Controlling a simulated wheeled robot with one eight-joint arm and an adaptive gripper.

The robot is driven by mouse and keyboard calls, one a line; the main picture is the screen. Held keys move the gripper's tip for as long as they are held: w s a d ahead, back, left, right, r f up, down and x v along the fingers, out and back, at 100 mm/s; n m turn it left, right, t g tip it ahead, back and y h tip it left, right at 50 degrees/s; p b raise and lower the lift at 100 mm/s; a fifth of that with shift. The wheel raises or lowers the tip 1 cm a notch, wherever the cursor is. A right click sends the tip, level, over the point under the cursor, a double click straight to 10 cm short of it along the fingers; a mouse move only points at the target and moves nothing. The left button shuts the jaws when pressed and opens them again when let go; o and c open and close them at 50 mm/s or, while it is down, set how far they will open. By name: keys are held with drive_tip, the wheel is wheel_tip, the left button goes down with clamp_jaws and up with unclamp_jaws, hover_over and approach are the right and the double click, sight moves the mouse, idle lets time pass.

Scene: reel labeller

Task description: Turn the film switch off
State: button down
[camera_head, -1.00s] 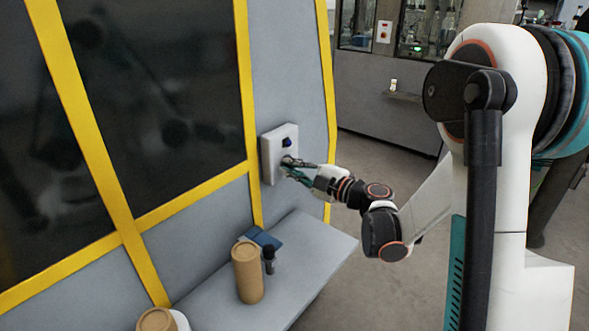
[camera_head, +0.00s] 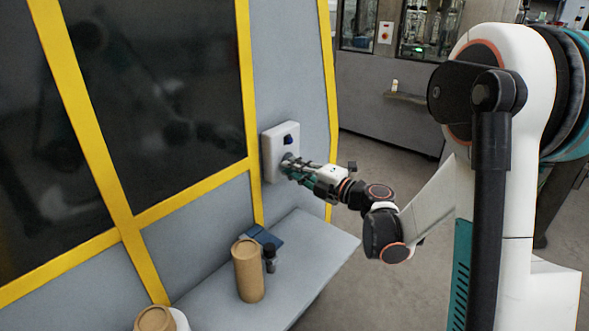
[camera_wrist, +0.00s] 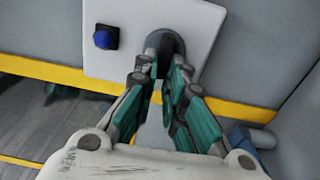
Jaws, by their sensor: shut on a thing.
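A white switch box (camera_head: 268,160) is mounted on the grey machine wall; it also shows in the wrist view (camera_wrist: 205,22). It carries a blue knob on a dark square base (camera_head: 288,140), seen in the wrist view (camera_wrist: 105,37) to the left of my fingers. A second dark round knob (camera_wrist: 174,42) sits on the same box. My gripper (camera_head: 287,163) is at this dark knob, with its fingers (camera_wrist: 163,68) closed on it from both sides. The fingers partly hide the knob. No label can be read, so I cannot tell which knob is the film switch.
A grey shelf (camera_head: 310,245) juts out below the box. It holds a brown cylinder (camera_head: 248,272), a small dark bottle (camera_head: 270,260) and blue pads (camera_head: 262,237). Yellow frame bars (camera_head: 247,100) border dark windows. Open floor lies to the right.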

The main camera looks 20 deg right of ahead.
drive_tip(key=shift+f, duration=0.1)
drive_tip(key=c, duration=1.7)
unclamp_jaws()
drive_tip(key=shift+o, duration=0.2)
drive_tip(key=v, duration=1.2)
